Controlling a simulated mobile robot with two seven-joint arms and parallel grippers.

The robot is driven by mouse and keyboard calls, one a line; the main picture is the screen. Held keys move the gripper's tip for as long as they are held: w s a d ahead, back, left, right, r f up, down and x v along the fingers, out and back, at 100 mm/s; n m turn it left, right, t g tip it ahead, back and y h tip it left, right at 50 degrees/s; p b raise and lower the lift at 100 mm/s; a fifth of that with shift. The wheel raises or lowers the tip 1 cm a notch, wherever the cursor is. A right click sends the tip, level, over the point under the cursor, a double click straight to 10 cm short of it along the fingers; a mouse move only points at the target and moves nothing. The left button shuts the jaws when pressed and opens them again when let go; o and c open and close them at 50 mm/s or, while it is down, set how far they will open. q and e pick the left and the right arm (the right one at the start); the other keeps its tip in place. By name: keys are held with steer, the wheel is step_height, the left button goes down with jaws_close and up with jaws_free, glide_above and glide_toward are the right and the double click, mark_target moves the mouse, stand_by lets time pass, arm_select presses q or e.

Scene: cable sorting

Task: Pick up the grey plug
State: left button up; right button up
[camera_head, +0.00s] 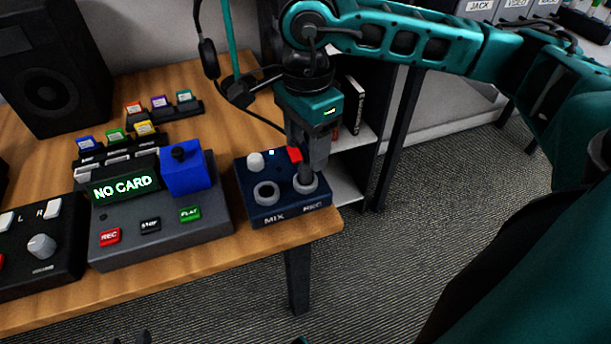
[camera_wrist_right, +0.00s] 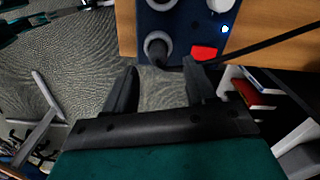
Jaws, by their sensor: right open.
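A dark grey upright piece, which looks like the grey plug (camera_head: 305,172), stands in the ring marked REC on a dark blue box (camera_head: 290,217). In the right wrist view the dark plug (camera_wrist_right: 158,52) shows in its pale ring, just beyond the fingertips and between their lines. My right gripper (camera_head: 309,160) points down over the REC side of the box and partly hides the plug. Its two fingers (camera_wrist_right: 161,70) are apart with nothing held between them. I cannot tell whether a finger touches the plug.
A red piece (camera_head: 294,154) and a white knob (camera_head: 255,161) sit close by on the box. A grey console (camera_head: 160,228) with a blue block (camera_head: 184,168) stands to its left. A headset (camera_head: 208,58) hangs behind. The table's right edge is close.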

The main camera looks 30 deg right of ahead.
mark_target(306, 164)
step_height(306, 164, down, 4)
steer(key=shift+s+a+r, duration=0.1)
steer(key=shift+a+r, duration=0.05)
jaws_close()
stand_by(0.5)
